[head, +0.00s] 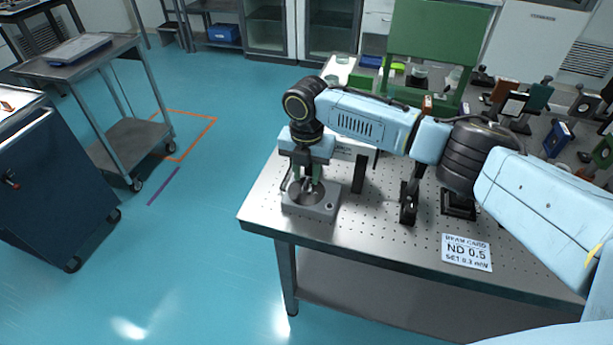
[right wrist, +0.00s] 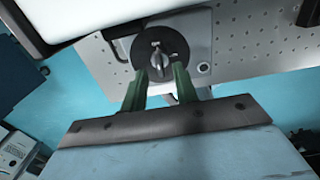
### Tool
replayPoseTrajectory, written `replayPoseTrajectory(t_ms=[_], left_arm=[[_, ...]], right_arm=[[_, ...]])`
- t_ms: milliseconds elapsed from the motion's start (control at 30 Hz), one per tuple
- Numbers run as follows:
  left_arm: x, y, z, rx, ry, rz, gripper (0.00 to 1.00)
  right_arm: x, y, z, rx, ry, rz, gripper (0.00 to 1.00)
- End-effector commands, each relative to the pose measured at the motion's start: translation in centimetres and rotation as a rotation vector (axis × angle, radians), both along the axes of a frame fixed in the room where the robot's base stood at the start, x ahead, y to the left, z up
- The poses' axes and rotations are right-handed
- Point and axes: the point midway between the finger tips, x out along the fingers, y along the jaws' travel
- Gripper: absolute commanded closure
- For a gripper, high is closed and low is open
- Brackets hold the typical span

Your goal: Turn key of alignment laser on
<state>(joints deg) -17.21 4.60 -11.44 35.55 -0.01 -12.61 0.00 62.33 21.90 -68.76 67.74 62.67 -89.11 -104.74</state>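The alignment laser's key unit is a grey box (head: 322,209) at the near left corner of the optical table. It carries a round dark dial with a metal key, and the key (right wrist: 158,62) shows clearly in the right wrist view. My right gripper (head: 307,187) points down at the dial from above. In the right wrist view my right gripper (right wrist: 158,80) has its two green fingers apart, one on each side below the key. I cannot tell whether either finger touches the key. My left gripper is not in view.
The perforated optical table (head: 340,235) has black posts beside the box and a beam card (head: 466,252) at front. More optics mounts stand at the right. A green framed stand (head: 435,45) is at the back. Blue floor lies open to the left, with a cart (head: 75,60) beyond.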

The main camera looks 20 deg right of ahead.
Motion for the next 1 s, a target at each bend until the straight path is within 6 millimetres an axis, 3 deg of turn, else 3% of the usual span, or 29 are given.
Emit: replayPoseTrajectory(t_ms=[167,467,700,1000], left_arm=[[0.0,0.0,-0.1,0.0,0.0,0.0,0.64],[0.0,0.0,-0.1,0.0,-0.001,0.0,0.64],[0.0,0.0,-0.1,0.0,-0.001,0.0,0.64],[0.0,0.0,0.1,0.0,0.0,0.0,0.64]], right_arm=[[0.0,0.0,-1.4,0.0,0.0,0.0,0.71],[0.0,0.0,-1.6,-0.001,-0.001,0.0,0.71],[0.0,0.0,-1.6,0.0,0.0,0.0,1.0],[0.0,0.0,-1.5,0.0,0.0,-0.01,1.0]])
